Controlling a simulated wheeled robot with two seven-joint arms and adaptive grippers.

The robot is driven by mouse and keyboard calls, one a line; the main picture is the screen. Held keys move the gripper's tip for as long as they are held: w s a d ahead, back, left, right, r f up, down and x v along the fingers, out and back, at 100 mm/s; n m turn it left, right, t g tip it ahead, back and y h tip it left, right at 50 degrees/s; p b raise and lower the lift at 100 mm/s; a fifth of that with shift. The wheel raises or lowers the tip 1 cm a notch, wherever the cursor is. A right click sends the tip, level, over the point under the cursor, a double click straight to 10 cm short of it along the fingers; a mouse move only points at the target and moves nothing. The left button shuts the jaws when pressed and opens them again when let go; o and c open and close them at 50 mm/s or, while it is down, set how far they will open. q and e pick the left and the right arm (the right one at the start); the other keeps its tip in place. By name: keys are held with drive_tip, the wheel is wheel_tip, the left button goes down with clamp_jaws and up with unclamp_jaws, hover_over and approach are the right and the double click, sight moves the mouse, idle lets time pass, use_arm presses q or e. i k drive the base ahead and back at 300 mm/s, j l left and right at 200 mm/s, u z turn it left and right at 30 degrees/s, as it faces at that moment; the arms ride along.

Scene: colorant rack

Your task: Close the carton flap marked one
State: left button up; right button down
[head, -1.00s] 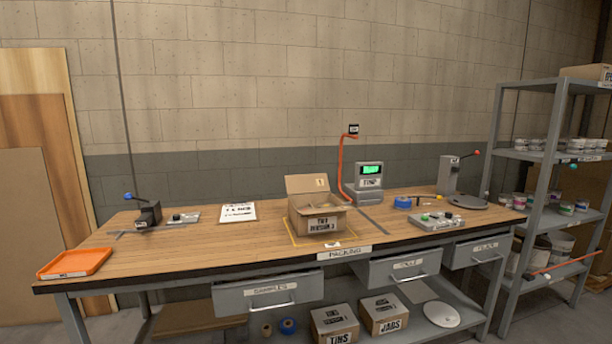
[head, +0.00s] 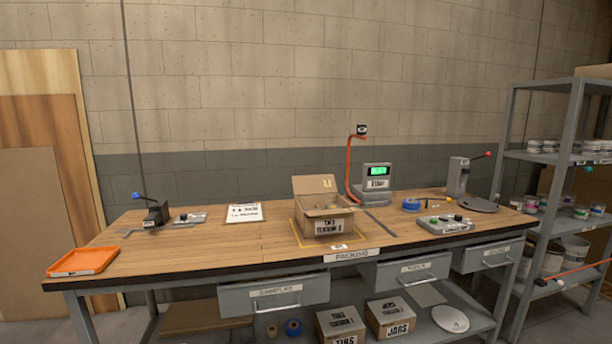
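The open carton (head: 324,226) sits on the packing bench inside a yellow outline, with a printed label on its front face. Its rear flap (head: 315,184) stands raised and leans back, with a small mark near its right side that looks like a one. The other flaps are hard to make out at this size, and the carton's contents are mostly hidden. Neither of my grippers shows in the head view.
The bench (head: 200,248) holds an orange tray (head: 82,262), a paper sheet (head: 244,213), a scale with a green display (head: 377,176), an orange hose (head: 350,170) and a grey control box (head: 445,224). Drawers (head: 273,293) hang under its front edge. A shelf rack (head: 545,150) stands right.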

sight(307, 185)
drive_tip(key=i+l+u, duration=0.15)
drive_tip(key=u, duration=0.25)
drive_tip(key=i+l+u, duration=0.15)
drive_tip(key=u, duration=0.25)
drive_tip(key=l+u, duration=0.25)
drive_tip(key=u, duration=0.15)
drive_tip(key=i+l+u, duration=0.15)
drive_tip(key=l+u, duration=0.15)
drive_tip(key=u, duration=0.15)
